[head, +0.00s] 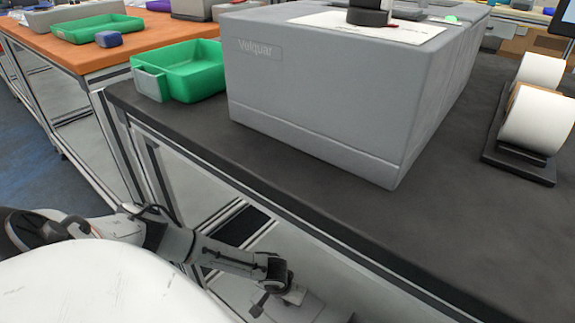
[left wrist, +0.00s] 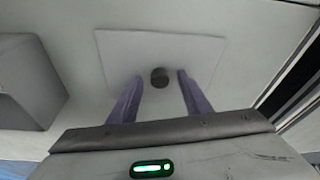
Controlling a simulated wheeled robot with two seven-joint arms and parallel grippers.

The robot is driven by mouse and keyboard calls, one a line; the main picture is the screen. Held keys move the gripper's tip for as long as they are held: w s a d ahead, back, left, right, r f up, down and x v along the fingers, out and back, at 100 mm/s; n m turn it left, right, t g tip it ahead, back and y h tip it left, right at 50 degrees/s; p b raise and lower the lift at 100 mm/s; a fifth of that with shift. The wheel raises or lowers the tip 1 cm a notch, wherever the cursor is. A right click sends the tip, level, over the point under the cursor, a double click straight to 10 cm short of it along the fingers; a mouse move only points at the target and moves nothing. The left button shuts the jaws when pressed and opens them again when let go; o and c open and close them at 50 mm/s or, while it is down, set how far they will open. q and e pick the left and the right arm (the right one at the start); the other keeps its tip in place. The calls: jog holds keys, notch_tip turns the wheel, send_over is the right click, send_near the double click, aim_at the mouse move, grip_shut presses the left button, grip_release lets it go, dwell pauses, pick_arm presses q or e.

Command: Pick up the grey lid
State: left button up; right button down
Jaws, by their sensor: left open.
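The grey lid (left wrist: 125,50) is a flat, light grey square plate with a short dark round knob (left wrist: 160,77) in its middle. It lies on a pale surface in the left wrist view. In the head view, a pale flat piece that looks like the lid (head: 315,308) shows low down, below the dark worktop. My left gripper (left wrist: 160,74) is open, its two purple-grey fingers on either side of the knob with a gap at each side. In the head view my left gripper (head: 276,298) points down, partly hidden by its own wrist. My right gripper is not in view.
The dark worktop (head: 330,195) with its metal edge lies above and right of my left arm. It carries a big grey box (head: 310,95), a green bin (head: 195,72) and white rolls (head: 538,120). A grey block (left wrist: 25,85) stands left of the lid.

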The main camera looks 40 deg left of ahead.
pick_arm(q)
grip_shut()
